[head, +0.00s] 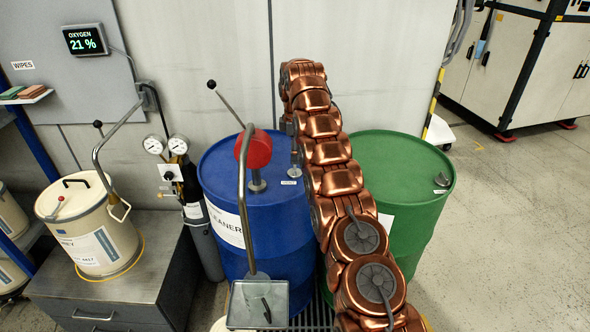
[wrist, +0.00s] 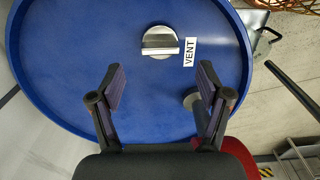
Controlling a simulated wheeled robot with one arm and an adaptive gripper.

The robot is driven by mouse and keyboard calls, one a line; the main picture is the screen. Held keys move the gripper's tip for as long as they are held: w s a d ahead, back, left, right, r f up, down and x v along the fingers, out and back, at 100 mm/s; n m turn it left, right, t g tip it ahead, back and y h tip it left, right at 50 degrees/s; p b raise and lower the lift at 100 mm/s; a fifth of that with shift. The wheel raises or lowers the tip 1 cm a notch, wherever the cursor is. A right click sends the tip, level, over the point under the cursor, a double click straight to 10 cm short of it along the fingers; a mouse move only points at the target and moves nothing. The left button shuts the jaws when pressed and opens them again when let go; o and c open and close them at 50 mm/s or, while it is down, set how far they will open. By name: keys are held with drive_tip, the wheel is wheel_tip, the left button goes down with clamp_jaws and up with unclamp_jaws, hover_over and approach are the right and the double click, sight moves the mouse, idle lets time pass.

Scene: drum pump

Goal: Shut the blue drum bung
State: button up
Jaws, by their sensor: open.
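The blue drum (head: 232,170) stands in the middle of the head view, and its blue lid (wrist: 60,60) fills most of the wrist view. The silver bung (wrist: 160,42) with a raised grip bar sits in the lid beside a white VENT label (wrist: 190,52). My gripper (wrist: 161,78) is open and empty, its two fingers apart over the lid. The bung appears beyond the fingertips, between their lines, and not touched. In the head view my copper arm reaches over the drum, and the gripper is largely hidden or too small to make out.
A red hand pump (head: 255,148) with a lever and spout rises from the blue drum, left of my arm. A green drum (head: 400,165) stands to the right. A metal container (head: 258,303) is under the spout. A cream pail (head: 90,225) stands on a grey cabinet (head: 115,290).

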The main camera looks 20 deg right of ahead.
sight(295, 166)
wheel_tip(295, 166, down, 3)
drive_tip(key=shift+f+b, duration=0.15)
drive_tip(key=shift+b, duration=0.75)
drive_tip(key=shift+f, duration=1.15)
drive_tip(key=c, duration=1.2)
